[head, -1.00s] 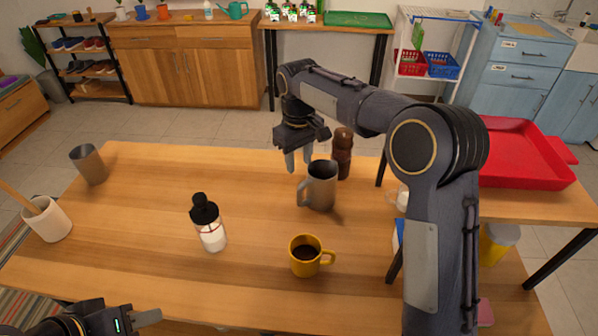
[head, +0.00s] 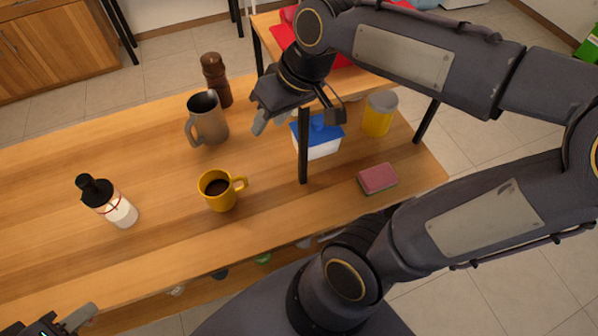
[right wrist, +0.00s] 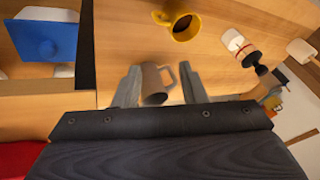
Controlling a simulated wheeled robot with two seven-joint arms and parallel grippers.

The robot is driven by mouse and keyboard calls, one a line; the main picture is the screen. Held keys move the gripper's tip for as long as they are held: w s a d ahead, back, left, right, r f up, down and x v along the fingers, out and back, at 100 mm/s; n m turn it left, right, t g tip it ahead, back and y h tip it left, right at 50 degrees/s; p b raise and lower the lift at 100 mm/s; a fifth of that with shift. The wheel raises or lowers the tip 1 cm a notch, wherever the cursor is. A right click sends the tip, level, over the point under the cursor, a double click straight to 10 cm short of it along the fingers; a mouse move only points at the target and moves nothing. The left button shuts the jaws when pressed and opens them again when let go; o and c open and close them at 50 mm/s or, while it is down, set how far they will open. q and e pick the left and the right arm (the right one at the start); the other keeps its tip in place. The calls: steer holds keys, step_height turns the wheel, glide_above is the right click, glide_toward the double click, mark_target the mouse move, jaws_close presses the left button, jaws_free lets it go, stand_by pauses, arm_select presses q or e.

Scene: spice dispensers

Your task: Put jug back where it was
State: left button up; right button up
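The grey jug (head: 208,120) stands upright on the wooden table, its handle toward the left in the head view. My right gripper (head: 298,118) is to the right of the jug, with its fingers spread and nothing between them. In the right wrist view the jug (right wrist: 155,84) appears between the two open fingers (right wrist: 160,88), but the head view shows a gap between gripper and jug. My left gripper (head: 75,320) is at the bottom left corner, partly cut off, so its opening is unclear.
A brown mill (head: 216,80) stands just behind the jug. A yellow mug (head: 218,190) of dark liquid and a black-topped bottle (head: 108,202) stand in front. To the right are a blue-lidded container (head: 318,140), a yellow tin (head: 379,115) and a pink sponge (head: 377,178).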

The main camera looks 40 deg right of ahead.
steer(key=s+a+f+m+t, duration=0.1)
steer(key=s+f+m+t, duration=0.1)
steer(key=s+f, duration=0.3)
steer(key=shift+s+a+f+m, duration=0.15)
steer(key=shift+s+a+m, duration=0.15)
steer(key=shift+s, duration=2.1)
